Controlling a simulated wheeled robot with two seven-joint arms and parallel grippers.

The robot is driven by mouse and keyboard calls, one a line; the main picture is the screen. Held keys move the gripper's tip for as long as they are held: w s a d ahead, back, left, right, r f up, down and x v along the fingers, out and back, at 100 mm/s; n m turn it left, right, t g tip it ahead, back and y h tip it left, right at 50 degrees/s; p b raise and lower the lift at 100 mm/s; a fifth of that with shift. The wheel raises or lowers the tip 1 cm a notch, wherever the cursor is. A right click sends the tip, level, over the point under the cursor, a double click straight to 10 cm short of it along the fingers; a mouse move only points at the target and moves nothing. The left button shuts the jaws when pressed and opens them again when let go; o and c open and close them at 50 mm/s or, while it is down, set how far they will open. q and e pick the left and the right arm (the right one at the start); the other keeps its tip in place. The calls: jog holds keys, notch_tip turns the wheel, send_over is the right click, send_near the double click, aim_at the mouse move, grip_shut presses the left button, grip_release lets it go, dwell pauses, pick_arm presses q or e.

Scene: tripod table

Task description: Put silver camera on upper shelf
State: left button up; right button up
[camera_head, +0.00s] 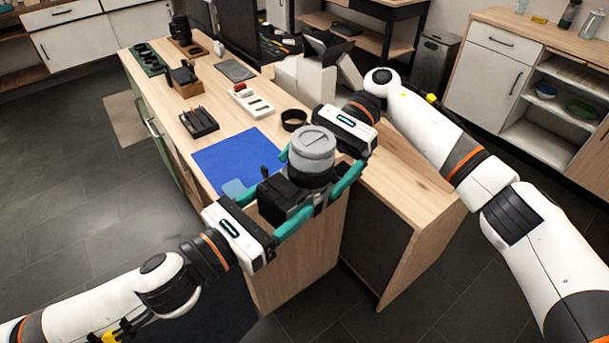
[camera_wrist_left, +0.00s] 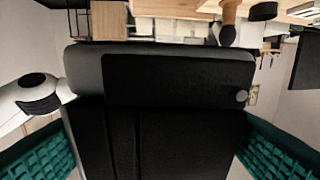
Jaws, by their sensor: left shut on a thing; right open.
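The camera (camera_head: 313,148) has a black body and a large silver-grey lens. It is held in the air above the near end of the wooden desk. My left gripper (camera_head: 284,200) is shut on its black body, with teal fingers on either side. In the left wrist view the black body (camera_wrist_left: 180,80) fills the middle between the teal fingers. My right gripper (camera_head: 318,166) is open, its teal fingers on either side of the lens; contact is unclear. At right, a cabinet has open shelves, including an upper shelf (camera_head: 568,75).
The wooden desk (camera_head: 395,165) holds a blue mat (camera_head: 230,158), black ring (camera_head: 294,120), pen tray (camera_head: 199,122), white tray with a red item (camera_head: 250,100), and a dark tablet (camera_head: 235,70). White blocks (camera_head: 305,78) stand behind. Dark floor is clear at left.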

pick_arm(q)
jog(key=shift+r, duration=0.15)
pick_arm(e)
jog(key=shift+x, duration=1.45)
jog(key=c, duration=1.2)
pick_arm(q)
jog(key=o, duration=1.8)
jog(key=shift+c, duration=0.2)
pick_arm(e)
jog(key=shift+r, duration=0.1)
pick_arm(q)
jog(key=shift+o, duration=1.3)
